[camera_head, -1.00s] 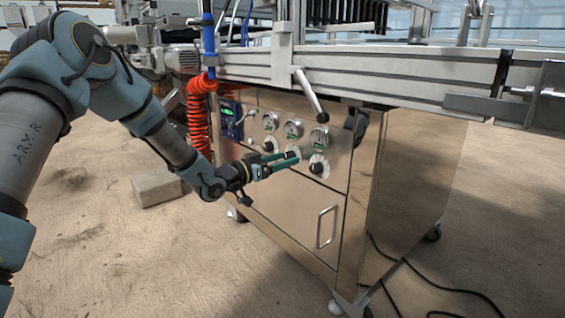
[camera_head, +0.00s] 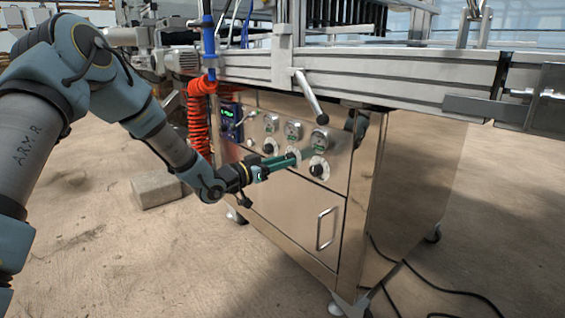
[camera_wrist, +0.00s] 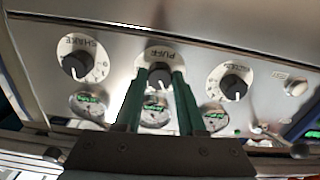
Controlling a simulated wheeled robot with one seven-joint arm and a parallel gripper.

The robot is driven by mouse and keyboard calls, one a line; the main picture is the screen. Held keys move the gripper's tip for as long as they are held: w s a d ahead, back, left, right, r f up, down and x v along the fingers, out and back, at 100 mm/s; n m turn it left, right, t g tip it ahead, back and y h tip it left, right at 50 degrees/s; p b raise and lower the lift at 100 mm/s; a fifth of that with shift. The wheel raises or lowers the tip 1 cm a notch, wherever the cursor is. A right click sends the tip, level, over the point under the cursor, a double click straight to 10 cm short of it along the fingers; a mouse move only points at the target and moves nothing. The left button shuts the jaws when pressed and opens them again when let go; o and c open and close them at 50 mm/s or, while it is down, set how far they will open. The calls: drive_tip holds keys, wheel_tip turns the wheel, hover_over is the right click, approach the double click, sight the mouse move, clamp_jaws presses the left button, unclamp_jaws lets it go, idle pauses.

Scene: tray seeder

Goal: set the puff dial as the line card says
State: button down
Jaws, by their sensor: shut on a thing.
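The puff dial, labelled PUFF (camera_wrist: 161,52), is the middle of three dials on the steel cabinet front, and it appears upside down in the wrist view. My gripper (camera_wrist: 163,79) has its two green fingers shut on the dial's black knob (camera_wrist: 160,73), one on each side. The fingers hide part of the knob and the plate, so I cannot read its pointer. In the head view my gripper (camera_head: 294,158) reaches the middle dial from the left. I cannot make out a line card in either view.
The SHAKE dial (camera_wrist: 78,62) and a third dial (camera_wrist: 232,82) flank it. Round gauges (camera_head: 319,139) sit above the dials. A blue display (camera_head: 230,119) and a red coiled hose (camera_head: 197,120) are at the left.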

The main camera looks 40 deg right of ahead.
drive_tip(key=shift+m+b, duration=0.75)
drive_tip(key=shift+m, duration=2.05)
drive_tip(key=c, duration=0.5)
unclamp_jaws()
drive_tip(key=shift+w, duration=0.1)
drive_tip(key=a+p, duration=0.3)
drive_tip(key=a, duration=0.7)
drive_tip(key=shift+w+a, duration=0.25)
drive_tip(key=shift+a, duration=0.15)
